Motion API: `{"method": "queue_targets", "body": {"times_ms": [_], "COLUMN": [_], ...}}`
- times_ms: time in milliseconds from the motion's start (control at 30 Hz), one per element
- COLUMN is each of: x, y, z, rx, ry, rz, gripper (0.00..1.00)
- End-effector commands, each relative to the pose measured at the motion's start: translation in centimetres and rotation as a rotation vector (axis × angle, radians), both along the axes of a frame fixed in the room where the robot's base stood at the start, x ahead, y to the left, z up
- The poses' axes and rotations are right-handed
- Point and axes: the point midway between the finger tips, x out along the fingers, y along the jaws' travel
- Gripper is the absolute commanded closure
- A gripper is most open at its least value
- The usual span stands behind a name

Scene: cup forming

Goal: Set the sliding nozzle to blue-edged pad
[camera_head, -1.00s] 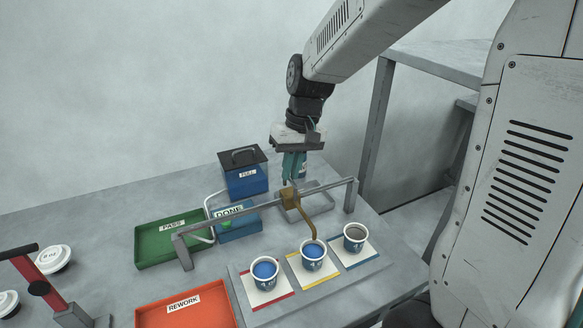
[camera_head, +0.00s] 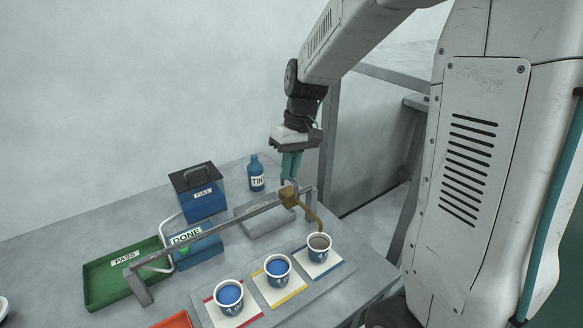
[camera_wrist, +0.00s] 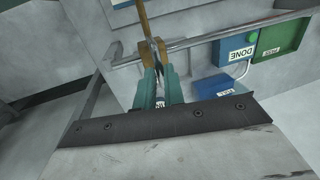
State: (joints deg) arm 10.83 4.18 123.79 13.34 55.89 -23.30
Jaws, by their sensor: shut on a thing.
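The brass sliding nozzle (camera_head: 289,195) sits on the metal rail (camera_head: 220,230) near its right end. Its curved spout ends above the cup (camera_head: 319,246) on the blue-edged pad (camera_head: 330,265). That cup looks grey inside. My gripper (camera_head: 291,178) points down at the top of the nozzle's slider and is shut on it. In the wrist view the teal fingers (camera_wrist: 158,88) close on the slider, with the brass nozzle (camera_wrist: 148,40) beyond. The exact grip is partly hidden by the fingers.
Cups with blue contents stand on the yellow-edged pad (camera_head: 291,293) and the red-edged pad (camera_head: 236,318). Behind the rail are a grey tray (camera_head: 266,222), the DONE box (camera_head: 200,252), a blue FULL box (camera_head: 203,205) and a TINT bottle (camera_head: 257,180). A green PASS tray (camera_head: 105,290) lies left.

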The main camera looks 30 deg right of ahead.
Motion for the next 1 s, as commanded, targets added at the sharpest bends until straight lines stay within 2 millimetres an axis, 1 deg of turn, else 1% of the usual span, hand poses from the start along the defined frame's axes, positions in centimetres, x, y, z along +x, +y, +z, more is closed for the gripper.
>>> {"method": "queue_targets", "body": {"times_ms": [33,133,167,200,233,467,567,667,900,1000], "x": [0.1,0.1,0.1,0.1,0.1,0.1,0.1,0.2,0.2,0.2], "y": [-0.3,-0.4,-0.5,-0.5,-0.5,-0.1,-0.1,-0.3,-1.4,-1.7], "z": [0.1,0.1,0.1,0.1,0.1,0.0,0.3,1.4,5.4,6.7], "rx": [-0.006,-0.007,-0.007,-0.008,-0.007,-0.005,-0.005,-0.005,-0.006,-0.006], "ry": [-0.003,-0.003,-0.004,-0.004,-0.003,-0.002,-0.003,-0.006,-0.006,-0.005], "rz": [-0.002,-0.003,-0.003,-0.003,-0.003,0.002,0.002,0.001,-0.002,-0.003], "gripper": [1.00,1.00,0.87,0.76,0.67,0.67,0.67,0.67,0.67,0.67]}}
